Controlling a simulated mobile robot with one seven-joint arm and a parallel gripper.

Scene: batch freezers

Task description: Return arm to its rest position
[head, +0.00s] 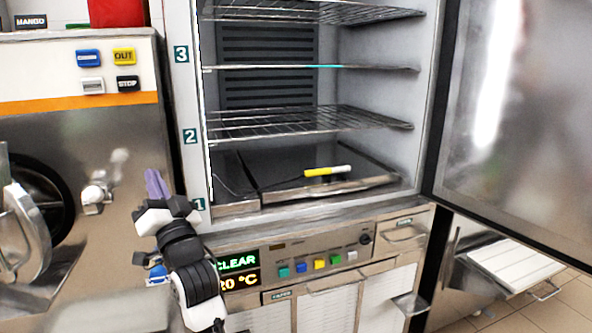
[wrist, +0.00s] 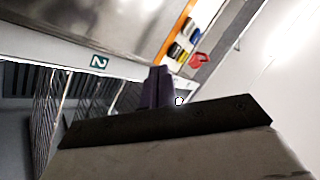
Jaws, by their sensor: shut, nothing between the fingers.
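My gripper (head: 157,184) is in the head view at the left of centre, its purple-grey fingers together and pointing up. It is in front of the left frame of the open freezer cabinet (head: 190,130), near the label 1. The fingers hold nothing. In the wrist view the closed fingers (wrist: 157,88) show in the middle, with the cabinet frame and label 2 to their left. My arm reaches up from the lower edge of the head view.
The cabinet holds wire shelves (head: 310,122) and a yellow-handled probe (head: 328,171) on its bottom tray. Its open door (head: 520,120) fills the right. A steel machine with buttons (head: 80,130) stands at the left. A control panel (head: 320,262) is below the cabinet.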

